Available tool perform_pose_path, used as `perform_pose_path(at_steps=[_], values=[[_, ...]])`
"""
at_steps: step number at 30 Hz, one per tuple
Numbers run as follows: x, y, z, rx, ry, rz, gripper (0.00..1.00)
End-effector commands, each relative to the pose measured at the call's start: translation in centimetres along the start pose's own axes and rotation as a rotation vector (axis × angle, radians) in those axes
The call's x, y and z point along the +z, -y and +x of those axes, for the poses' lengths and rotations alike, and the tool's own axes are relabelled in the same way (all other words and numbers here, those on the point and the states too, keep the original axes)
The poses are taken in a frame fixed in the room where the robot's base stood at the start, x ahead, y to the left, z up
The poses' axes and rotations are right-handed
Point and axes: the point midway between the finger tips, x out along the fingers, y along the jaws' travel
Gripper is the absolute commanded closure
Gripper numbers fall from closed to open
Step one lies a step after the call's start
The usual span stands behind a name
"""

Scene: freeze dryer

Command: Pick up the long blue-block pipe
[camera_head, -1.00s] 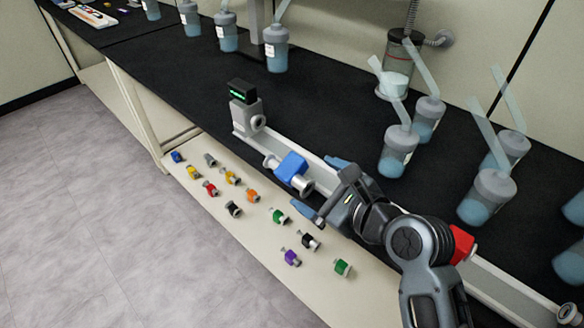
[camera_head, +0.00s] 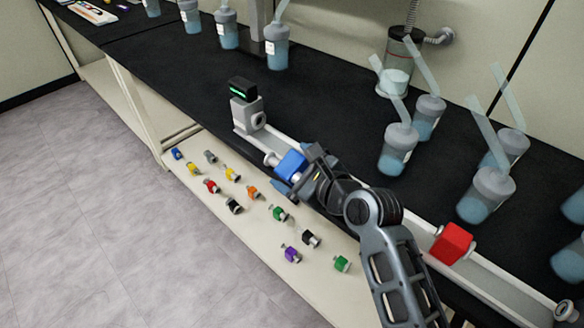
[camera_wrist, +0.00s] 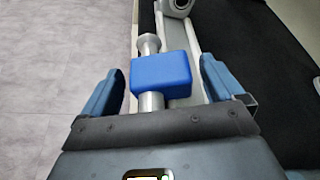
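The blue-block pipe (camera_head: 290,165) is a grey metal pipe with a blue block around its middle. It lies in the white rail along the black bench. In the wrist view the blue block (camera_wrist: 161,75) sits between the two fingers, with pipe showing in front of and behind it. My gripper (camera_wrist: 165,85) is open, one finger on each side of the block, with gaps visible on both sides. In the head view my gripper (camera_head: 293,180) is right at the pipe and hides part of it.
A red block (camera_head: 452,243) lies farther right along the rail (camera_head: 490,285). A grey device with a green display (camera_head: 244,103) stands at the rail's left end. Several small coloured parts lie on the pale lower shelf (camera_head: 225,235). Bottles with tubes (camera_head: 398,150) stand behind on the bench.

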Motion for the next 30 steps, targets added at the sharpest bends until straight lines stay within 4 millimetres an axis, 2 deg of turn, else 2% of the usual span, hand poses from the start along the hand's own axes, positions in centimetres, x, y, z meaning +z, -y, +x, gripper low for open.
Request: perform_pose_path(at_steps=[2, 20, 30], values=[[-0.01, 0.01, -0.02, 0.0, 0.0, 0.0, 0.14], [-0.02, 0.0, -0.03, 0.0, 0.0, 0.0, 0.7], [0.44, 0.24, -0.18, -0.002, 0.002, -0.001, 0.71]])
